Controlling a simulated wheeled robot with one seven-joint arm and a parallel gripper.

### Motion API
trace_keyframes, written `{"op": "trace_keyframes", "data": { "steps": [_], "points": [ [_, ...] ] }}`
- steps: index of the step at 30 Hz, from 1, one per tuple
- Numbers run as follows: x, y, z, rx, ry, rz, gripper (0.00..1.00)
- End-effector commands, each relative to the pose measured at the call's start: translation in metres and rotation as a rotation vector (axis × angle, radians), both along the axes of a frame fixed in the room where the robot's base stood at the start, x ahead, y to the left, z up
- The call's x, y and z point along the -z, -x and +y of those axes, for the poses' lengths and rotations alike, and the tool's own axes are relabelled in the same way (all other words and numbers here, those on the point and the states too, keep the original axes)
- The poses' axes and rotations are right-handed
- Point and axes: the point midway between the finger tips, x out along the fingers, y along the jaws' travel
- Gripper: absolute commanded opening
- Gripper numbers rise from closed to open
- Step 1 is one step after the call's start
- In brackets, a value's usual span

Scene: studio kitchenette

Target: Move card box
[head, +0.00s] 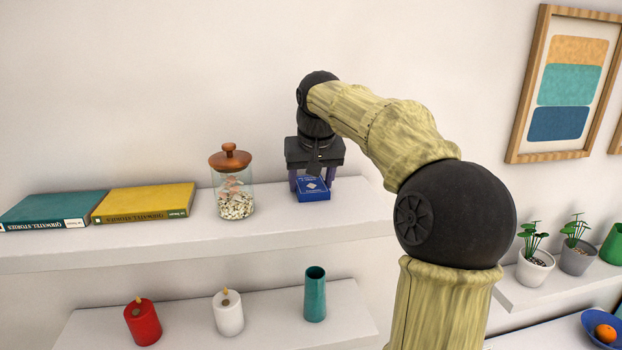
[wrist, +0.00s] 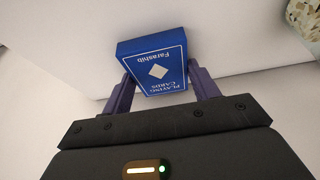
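The card box (head: 313,189) is a small blue pack of playing cards with a white diamond on its face. In the head view it is low at the shelf, just right of the glass jar, and I cannot tell whether it touches the shelf. In the wrist view the card box (wrist: 158,66) fills the gap between my fingers. My gripper (head: 313,184) points down over it, with one purple finger against each side. The gripper (wrist: 160,82) looks shut on the box. The fingertips are partly hidden by the box.
The upper shelf (head: 270,232) also holds a lidded glass jar (head: 235,190), a yellow book (head: 145,202) and a teal book (head: 52,211). A red candle (head: 143,322), white candle (head: 228,314) and teal vase (head: 315,294) stand below. The shelf right of the box looks clear.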

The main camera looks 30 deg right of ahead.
Motion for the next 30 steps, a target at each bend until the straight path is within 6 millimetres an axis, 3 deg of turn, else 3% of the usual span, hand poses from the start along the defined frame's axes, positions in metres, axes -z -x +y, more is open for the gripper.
{"op": "trace_keyframes", "data": {
  "steps": [1, 3, 4, 17, 30],
  "points": [
    [0.000, 0.000, 0.000, 0.000, 0.000, 0.000, 0.69],
    [0.000, 0.000, 0.000, -0.001, 0.000, 0.000, 0.83],
    [0.000, 0.000, 0.000, -0.001, 0.000, 0.000, 0.85],
    [-0.008, 0.002, 0.002, -0.003, 0.001, -0.003, 0.85],
    [-0.078, 0.031, 0.008, 0.001, 0.001, -0.004, 0.85]
  ]
}}
